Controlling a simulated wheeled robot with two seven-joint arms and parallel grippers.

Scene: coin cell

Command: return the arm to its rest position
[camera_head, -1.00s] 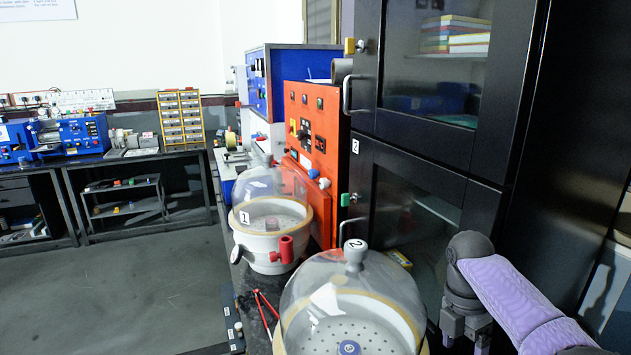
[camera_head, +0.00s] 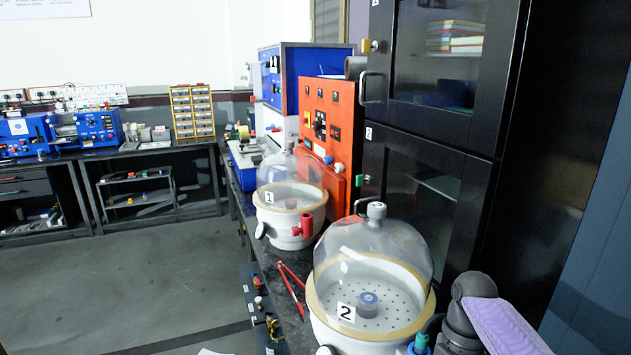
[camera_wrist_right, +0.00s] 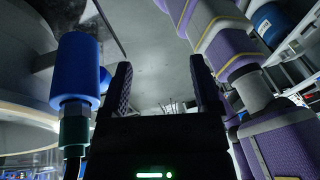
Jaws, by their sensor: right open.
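My right arm (camera_head: 500,322) comes in at the lower right of the head view, beside the glass-domed vessel marked 2 (camera_head: 372,270). Its gripper lies below the bottom edge of that view. In the right wrist view my right gripper (camera_wrist_right: 160,90) has its two dark fingers apart with nothing between them. My purple arm links (camera_wrist_right: 215,42) fill the right of that view. A blue cylinder with a green lower part (camera_wrist_right: 75,75) stands left of the fingers, apart from them. My left gripper is not in view.
A second domed vessel, marked 1 (camera_head: 290,200), stands farther back on the dark bench. Red tongs (camera_head: 291,285) lie beside the vessels. A tall black cabinet (camera_head: 430,150) rises close behind my right arm. The grey floor (camera_head: 150,280) at left is open.

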